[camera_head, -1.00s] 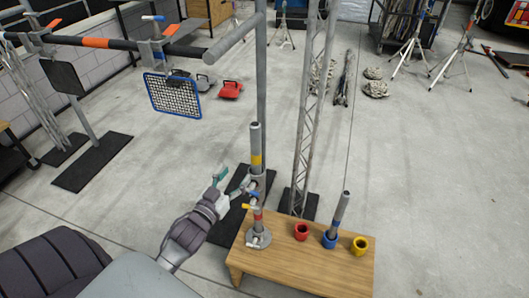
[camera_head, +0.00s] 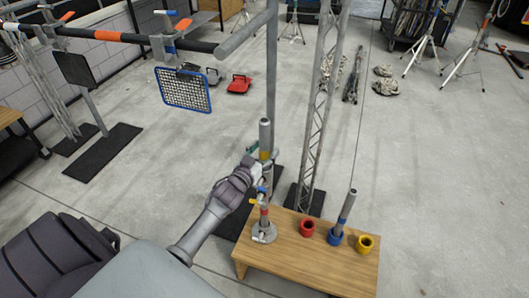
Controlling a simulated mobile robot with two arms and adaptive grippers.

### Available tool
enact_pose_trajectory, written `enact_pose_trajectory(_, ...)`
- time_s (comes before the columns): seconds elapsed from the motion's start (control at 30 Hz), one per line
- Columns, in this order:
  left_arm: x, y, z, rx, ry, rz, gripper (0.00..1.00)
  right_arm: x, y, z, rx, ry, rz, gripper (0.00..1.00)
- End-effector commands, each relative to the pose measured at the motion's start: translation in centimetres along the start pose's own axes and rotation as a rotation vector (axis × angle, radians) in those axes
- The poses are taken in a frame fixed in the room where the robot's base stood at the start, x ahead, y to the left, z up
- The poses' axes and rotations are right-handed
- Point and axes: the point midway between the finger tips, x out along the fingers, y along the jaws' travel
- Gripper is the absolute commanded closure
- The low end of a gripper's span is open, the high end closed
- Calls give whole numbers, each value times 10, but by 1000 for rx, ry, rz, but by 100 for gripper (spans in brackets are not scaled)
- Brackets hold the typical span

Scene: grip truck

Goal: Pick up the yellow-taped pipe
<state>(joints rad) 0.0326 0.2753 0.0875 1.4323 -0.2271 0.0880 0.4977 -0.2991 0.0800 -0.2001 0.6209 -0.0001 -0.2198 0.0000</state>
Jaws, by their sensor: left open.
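The yellow-taped pipe (camera_head: 265,135) is a grey upright tube with a yellow band. It stands in a clamp stand (camera_head: 264,233) at the left end of a wooden bench. My left gripper (camera_head: 262,158) is open at the pipe, close to the yellow band. The hand comes from the left and hides part of the gripper, so I cannot tell whether the fingers touch the pipe. My right gripper is not in view.
The wooden bench (camera_head: 300,262) also bears a red cup (camera_head: 307,227), a blue cup (camera_head: 335,237) holding a blue-taped pipe (camera_head: 347,207), and a yellow cup (camera_head: 364,243). A metal post (camera_head: 271,80) and a lattice truss (camera_head: 318,120) rise behind.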

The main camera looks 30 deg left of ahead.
Motion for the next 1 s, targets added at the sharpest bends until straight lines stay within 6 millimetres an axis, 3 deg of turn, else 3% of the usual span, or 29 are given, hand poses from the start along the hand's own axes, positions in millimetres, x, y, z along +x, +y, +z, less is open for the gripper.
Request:
enact_pose_trajectory(0.17,0,0,0,0,0,0,36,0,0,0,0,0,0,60)
enact_pose_trajectory(0.5,0,0,0,0,0,0,92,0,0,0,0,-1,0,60)
enact_pose_trajectory(0.57,0,0,0,0,0,0,100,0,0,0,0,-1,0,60)
enact_pose_trajectory(0.87,0,0,-4,1,4,1,100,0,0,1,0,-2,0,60)
enact_pose_trajectory(1.0,0,0,-22,3,6,2,100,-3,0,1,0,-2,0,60)
